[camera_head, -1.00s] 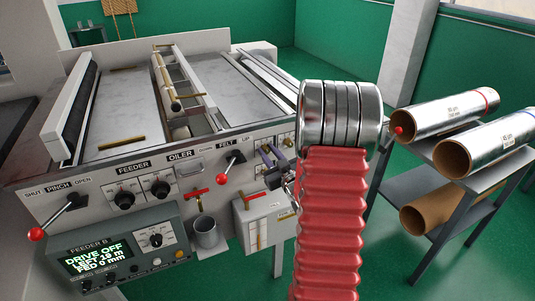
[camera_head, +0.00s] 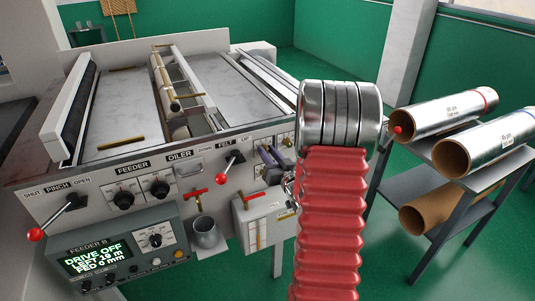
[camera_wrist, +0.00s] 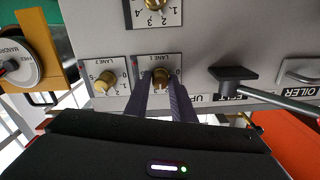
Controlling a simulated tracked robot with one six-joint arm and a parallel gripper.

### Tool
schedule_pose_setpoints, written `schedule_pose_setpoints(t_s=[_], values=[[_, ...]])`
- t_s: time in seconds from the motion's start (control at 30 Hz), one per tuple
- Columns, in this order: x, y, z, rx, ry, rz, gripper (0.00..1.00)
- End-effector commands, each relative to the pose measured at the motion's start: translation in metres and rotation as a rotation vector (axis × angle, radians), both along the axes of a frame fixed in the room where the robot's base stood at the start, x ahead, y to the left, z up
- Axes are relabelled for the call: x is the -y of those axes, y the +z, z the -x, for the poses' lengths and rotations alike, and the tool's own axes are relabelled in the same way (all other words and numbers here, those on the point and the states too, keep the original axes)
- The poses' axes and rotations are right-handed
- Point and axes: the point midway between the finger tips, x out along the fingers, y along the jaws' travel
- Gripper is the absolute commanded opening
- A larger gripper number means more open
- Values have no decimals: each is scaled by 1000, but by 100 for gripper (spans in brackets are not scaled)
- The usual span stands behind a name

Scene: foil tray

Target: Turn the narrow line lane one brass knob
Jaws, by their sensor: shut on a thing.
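The lane 1 brass knob (camera_wrist: 161,76) sits on a small numbered plate marked LANE 1, which appears upside down in the wrist view. My gripper (camera_wrist: 161,84) has its two purple-grey fingers on either side of this knob, shut on it. Its pointer setting is hidden between the fingers. The lane 2 brass knob (camera_wrist: 105,83) is just left of it, clear of the fingers. In the head view my gripper (camera_head: 270,157) is at the right end of the machine's front panel, partly hidden by my red ribbed arm cover.
Another brass knob (camera_wrist: 155,4) with a numbered scale is at the top of the wrist view. The felt lever (camera_wrist: 235,74) sticks out right of my fingers. A yellow bracket with a mandrel knob (camera_wrist: 18,62) is at far left. The feeder display (camera_head: 95,258) reads DRIVE OFF.

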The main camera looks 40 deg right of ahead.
Motion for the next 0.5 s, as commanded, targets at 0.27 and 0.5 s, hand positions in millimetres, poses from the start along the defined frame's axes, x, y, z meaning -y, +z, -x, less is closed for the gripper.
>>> schedule_pose_setpoints(t_s=[0.27,0.5], values=[[0,0,-1,55,4,-191,0],[0,0,-1,83,3,-282,0]])
